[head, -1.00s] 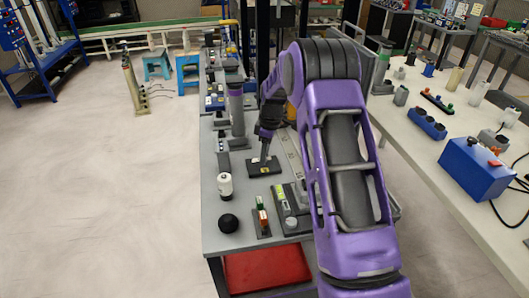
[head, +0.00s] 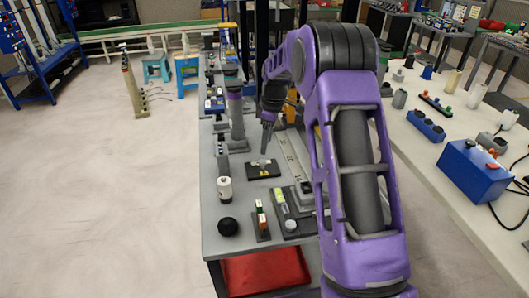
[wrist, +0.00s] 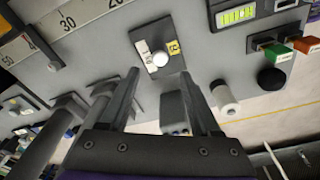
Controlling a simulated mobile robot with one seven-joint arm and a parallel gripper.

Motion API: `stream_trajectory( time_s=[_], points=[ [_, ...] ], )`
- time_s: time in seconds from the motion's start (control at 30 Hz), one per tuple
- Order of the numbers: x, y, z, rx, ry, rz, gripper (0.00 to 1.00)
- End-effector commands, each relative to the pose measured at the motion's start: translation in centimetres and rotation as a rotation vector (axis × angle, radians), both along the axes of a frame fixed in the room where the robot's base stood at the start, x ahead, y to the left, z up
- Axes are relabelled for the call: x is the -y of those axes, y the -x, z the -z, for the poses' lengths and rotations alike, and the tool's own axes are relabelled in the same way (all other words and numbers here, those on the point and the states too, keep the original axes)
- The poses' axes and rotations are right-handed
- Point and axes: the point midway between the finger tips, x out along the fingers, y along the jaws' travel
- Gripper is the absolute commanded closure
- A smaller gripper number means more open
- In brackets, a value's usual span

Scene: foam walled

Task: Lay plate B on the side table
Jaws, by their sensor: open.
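A dark rectangular plate (head: 263,169) lies flat on the grey table (head: 225,258). In the wrist view the plate (wrist: 148,36) carries a pale round knob, a white label and a yellow label whose letter I cannot read for sure. My gripper (head: 265,150) is above the plate and apart from it. In the wrist view its two fingers (wrist: 160,76) are spread with nothing between them, pointing toward the plate. I cannot tell which table is the side table.
A white cylinder (head: 225,190), a black ball (head: 228,227) and small blocks (head: 261,220) stand near the plate. A long ruled bar (head: 292,158) lies to its right. A pale table (head: 430,185) at right holds a blue box (head: 473,168) and several small parts.

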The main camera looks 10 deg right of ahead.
Motion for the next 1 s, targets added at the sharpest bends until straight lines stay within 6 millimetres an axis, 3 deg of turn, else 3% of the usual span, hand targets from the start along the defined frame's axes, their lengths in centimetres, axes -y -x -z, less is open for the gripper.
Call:
stream_trajectory(
  time_s=[0.1,0.3,0.77,0.87,1.0],
  points=[
    [0.3,0.1,-2.4,0.003,0.0,0.0,0.36],
    [0.5,0.2,-4.5,0.001,0.0,-0.001,0.36],
    [0.4,0.4,-4.7,-0.003,0.011,0.016,0.36],
    [0.1,0.7,-4.5,-0.005,0.048,0.09,0.36],
    [-0.2,1.7,-4.6,0.019,0.139,0.311,0.36]
  ],
)
